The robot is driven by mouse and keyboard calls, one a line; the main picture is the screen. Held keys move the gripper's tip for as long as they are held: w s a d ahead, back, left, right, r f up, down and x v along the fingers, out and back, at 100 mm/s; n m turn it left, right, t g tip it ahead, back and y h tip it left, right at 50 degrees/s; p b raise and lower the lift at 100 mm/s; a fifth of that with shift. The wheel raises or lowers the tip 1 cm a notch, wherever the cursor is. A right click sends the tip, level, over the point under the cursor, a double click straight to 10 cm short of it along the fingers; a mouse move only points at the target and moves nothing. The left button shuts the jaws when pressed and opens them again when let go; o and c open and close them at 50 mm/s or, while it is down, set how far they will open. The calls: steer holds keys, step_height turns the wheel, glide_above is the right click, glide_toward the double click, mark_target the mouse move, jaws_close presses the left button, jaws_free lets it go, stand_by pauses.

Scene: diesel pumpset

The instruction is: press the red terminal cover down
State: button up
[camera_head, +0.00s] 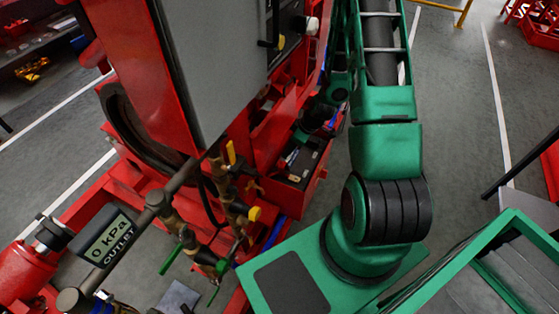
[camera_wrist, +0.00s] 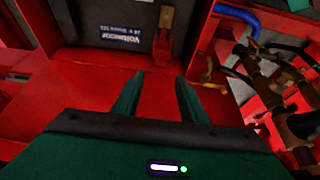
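In the wrist view a dark grey battery (camera_wrist: 92,18) with a blue and white label sits in a red box at the top. A narrow orange-brown upright piece (camera_wrist: 166,18) stands at its right part; it may be the red terminal cover, but I cannot tell for sure. My gripper (camera_wrist: 159,80) is open, its two green fingers apart and nothing between them. The fingers point towards the battery and appear short of it. In the head view the battery (camera_head: 305,158) shows in its red box, left of my arm; my gripper's fingers cannot be made out there.
Brass pipes and valves (camera_wrist: 290,110) stand close at the right in the wrist view, with a blue hose (camera_wrist: 238,14) above them. In the head view a large grey cabinet (camera_head: 215,60) stands left of the battery, and an outlet gauge (camera_head: 105,240) is at lower left.

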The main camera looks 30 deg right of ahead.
mark_target(279, 162)
steer(key=x, duration=1)
steer(key=shift+w, duration=0.1)
steer(key=c, duration=0.9)
steer(key=shift+a, duration=0.25)
jaws_close()
